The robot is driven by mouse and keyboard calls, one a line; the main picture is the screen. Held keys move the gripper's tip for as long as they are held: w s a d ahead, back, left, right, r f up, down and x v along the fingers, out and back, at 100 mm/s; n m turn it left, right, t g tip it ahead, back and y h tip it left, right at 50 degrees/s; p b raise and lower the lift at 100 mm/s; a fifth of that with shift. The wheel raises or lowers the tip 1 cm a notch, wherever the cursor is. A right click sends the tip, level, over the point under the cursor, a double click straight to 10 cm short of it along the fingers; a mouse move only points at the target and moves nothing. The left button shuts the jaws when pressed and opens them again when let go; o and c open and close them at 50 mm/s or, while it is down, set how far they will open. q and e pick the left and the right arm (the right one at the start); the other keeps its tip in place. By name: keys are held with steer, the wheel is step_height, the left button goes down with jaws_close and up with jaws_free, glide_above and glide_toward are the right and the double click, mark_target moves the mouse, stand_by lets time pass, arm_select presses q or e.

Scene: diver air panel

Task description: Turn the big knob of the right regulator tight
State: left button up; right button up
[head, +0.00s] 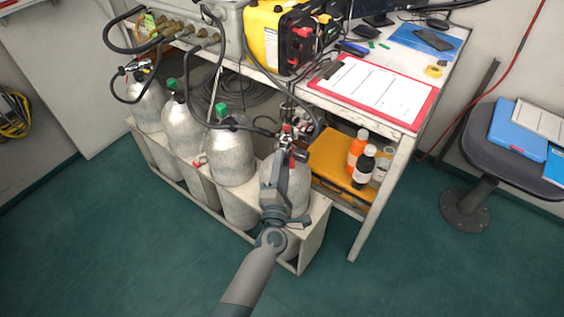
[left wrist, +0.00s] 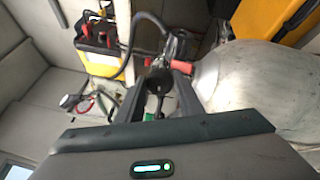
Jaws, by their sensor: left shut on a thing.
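The right regulator (head: 293,130) sits on top of the rightmost grey cylinder (head: 298,190), with a black hose running from it. My left gripper (head: 288,158) reaches up in front of that cylinder and is shut at the regulator. In the left wrist view, a round black knob (left wrist: 158,82) shows between the two fingers of the left gripper (left wrist: 160,92), and they hold it. A red part (left wrist: 180,66) is beside the knob. In the head view the fingers mostly hide the knob. My right gripper is in neither view.
Several more cylinders (head: 185,130) stand left in a pale rack (head: 315,235). A desk with a red clipboard (head: 425,115) and a yellow case (head: 275,35) is above. An orange bottle (head: 357,145) and a dark bottle (head: 364,168) stand to the right. Open floor lies in front.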

arm_select(q)
steer(key=shift+f+m, duration=0.1)
steer(key=shift+m, duration=0.5)
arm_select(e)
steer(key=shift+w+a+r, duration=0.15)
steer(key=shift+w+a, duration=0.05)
arm_select(q)
steer(key=o, duration=1.1)
steer(key=shift+c, duration=0.2)
steer(key=shift+s, duration=0.1)
steer(key=s+a+f+b, duration=0.1)
steer(key=s+a, duration=0.1)
steer(key=s, duration=1.5)
steer(key=shift+f+b, duration=0.2)
steer(key=shift+b, duration=0.1)
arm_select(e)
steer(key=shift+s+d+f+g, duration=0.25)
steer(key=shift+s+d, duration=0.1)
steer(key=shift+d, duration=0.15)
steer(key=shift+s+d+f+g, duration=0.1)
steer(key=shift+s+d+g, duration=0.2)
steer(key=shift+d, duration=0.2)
